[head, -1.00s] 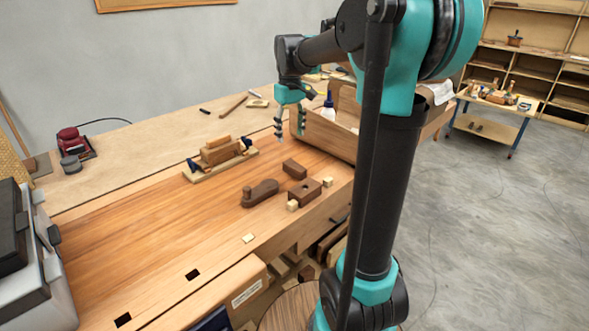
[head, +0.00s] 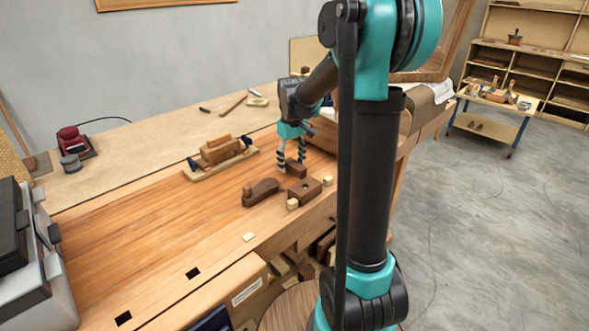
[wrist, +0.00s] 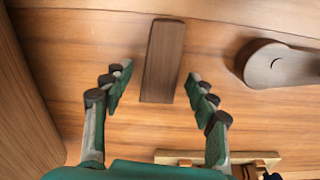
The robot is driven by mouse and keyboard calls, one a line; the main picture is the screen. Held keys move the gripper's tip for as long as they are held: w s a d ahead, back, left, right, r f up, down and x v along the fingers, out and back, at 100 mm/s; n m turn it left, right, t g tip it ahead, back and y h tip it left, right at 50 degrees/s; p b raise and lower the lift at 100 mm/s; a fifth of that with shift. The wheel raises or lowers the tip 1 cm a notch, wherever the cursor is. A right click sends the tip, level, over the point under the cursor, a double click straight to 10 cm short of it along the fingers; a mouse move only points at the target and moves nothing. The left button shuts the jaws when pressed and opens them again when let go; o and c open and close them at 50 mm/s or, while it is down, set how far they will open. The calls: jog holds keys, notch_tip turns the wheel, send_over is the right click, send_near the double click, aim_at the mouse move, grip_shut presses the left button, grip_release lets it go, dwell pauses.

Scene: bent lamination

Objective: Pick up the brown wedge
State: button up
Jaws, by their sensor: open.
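The brown wedge (head: 297,169) is a dark, narrow wooden block on the workbench, partly hidden behind my gripper in the head view. In the wrist view the wedge (wrist: 163,60) lies lengthwise between the lines of my two fingers, with its near end between the fingertips. My gripper (head: 291,162) is open and points down over the wedge. In the wrist view my gripper (wrist: 158,82) shows a gap on both sides of the wedge. I cannot tell the exact height of the fingertips above the bench.
A dark rounded wooden piece (head: 261,192) and a brown block with a hole (head: 304,191) lie nearby, with small pale cubes (head: 292,204). A clamped wooden form (head: 220,152) stands to the left. The bench's left front is mostly clear.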

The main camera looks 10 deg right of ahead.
grip_shut()
dwell(0.4)
